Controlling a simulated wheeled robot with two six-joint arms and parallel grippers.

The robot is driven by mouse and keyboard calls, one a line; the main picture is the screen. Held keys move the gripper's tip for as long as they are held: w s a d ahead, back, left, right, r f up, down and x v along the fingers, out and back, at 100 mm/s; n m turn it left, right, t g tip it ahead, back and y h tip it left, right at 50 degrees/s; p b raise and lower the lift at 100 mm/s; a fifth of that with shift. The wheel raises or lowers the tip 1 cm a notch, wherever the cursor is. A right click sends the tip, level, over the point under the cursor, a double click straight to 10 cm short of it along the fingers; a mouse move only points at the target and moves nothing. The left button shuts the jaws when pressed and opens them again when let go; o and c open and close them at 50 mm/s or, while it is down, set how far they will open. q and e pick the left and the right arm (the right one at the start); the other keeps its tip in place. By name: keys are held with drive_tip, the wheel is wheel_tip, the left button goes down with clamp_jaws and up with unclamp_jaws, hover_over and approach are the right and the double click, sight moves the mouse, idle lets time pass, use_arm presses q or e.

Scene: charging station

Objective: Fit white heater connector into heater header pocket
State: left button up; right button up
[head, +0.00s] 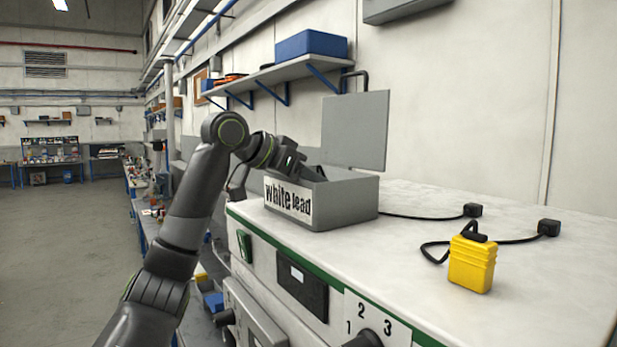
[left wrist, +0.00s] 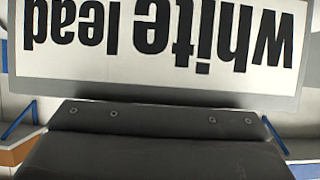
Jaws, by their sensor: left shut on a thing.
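A grey open box (head: 346,203) with a "white lead" label (head: 288,198) on its front stands on the white bench top. My left gripper (head: 314,173) is at the box's open top, behind the front wall, and its fingertips are hidden. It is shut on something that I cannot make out. In the left wrist view the box's label (left wrist: 160,42) appears upside down and close, above a dark block. I cannot pick out the white heater connector or the heater header pocket. My right gripper is not in view.
The raised lid (head: 356,130) stands behind the box. A shelf (head: 284,72) hangs above. The bench top's front right is clear.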

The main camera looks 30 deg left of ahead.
use_arm(q)
drive_tip(key=shift+d, duration=0.1)
drive_tip(key=shift+f, duration=0.2)
drive_tip(key=o, duration=1)
drive_tip(key=shift+c, duration=0.2)
drive_tip(key=shift+r, duration=0.2)
drive_tip(key=shift+s+r+b, duration=0.1)
drive_tip(key=shift+s+b, duration=0.15)
drive_tip(key=shift+b, duration=0.05)
drive_tip(key=b+v, duration=0.4)
drive_tip(key=v, duration=0.7)
drive_tip(key=shift+s+b, duration=0.25)
drive_tip(key=shift+b, duration=0.05)
